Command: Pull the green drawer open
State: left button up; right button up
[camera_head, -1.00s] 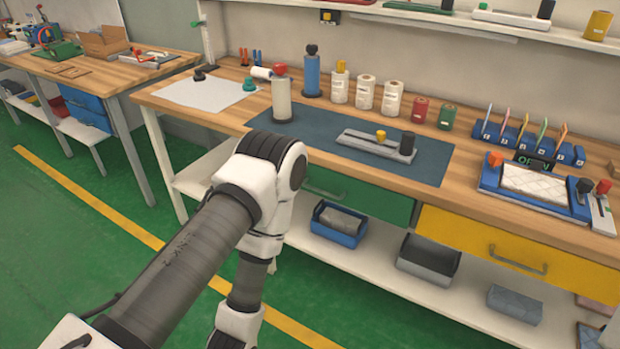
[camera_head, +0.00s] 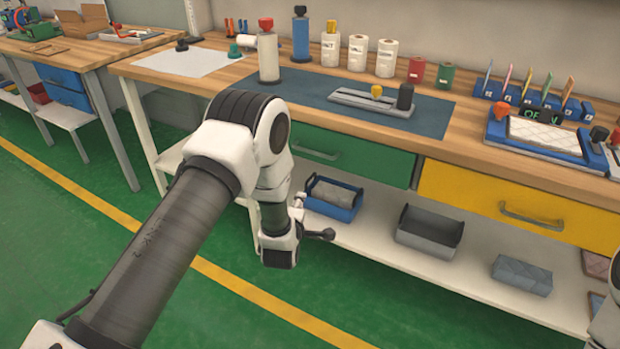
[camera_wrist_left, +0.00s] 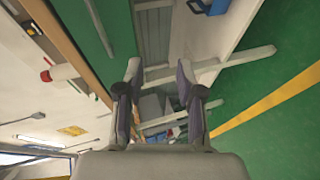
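The green drawer (camera_head: 370,162) is under the bench top, left of the yellow drawer, with its front level with the bench edge. Its bar handle (camera_head: 317,151) shows near the left part of the front. My left arm covers the drawer's left end. My left gripper (camera_head: 312,219) is lower than the handle, apart from it, in front of the lower shelf. In the left wrist view the gripper (camera_wrist_left: 158,70) is open with nothing between its fingers. The green drawer (camera_wrist_left: 72,20) and its handle (camera_wrist_left: 98,28) are at the upper left there. My right gripper is not in view.
The yellow drawer (camera_head: 515,205) is to the right. The lower shelf (camera_head: 375,248) holds a blue bin (camera_head: 333,200), a grey bin (camera_head: 428,235) and a grey block (camera_head: 521,276). Bottles and rolls stand on the bench top (camera_head: 470,130). The green floor in front is clear.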

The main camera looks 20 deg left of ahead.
aim_at(310, 152)
pick_arm(q)
jog(key=w+a+r+n+t+y+b, duration=0.1)
jog(key=w+r+b, duration=0.1)
jog(key=w+b, duration=0.3)
jog(key=w+a+r+n+t+b, duration=0.1)
jog(key=w+a+r+t+b, duration=0.1)
jog(key=w+b, duration=0.3)
jog(key=w+a+r+n+t+y+b, duration=0.1)
jog(key=w+r+b, duration=0.1)
jog(key=w+b, duration=0.3)
jog(key=shift+w+a+t+y, duration=0.2)
jog(key=shift+w+t+y, duration=0.15)
jog(key=shift+w, duration=0.35)
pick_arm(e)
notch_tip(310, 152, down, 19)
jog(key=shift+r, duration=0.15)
pick_arm(q)
jog(key=shift+c, duration=0.3)
grip_shut()
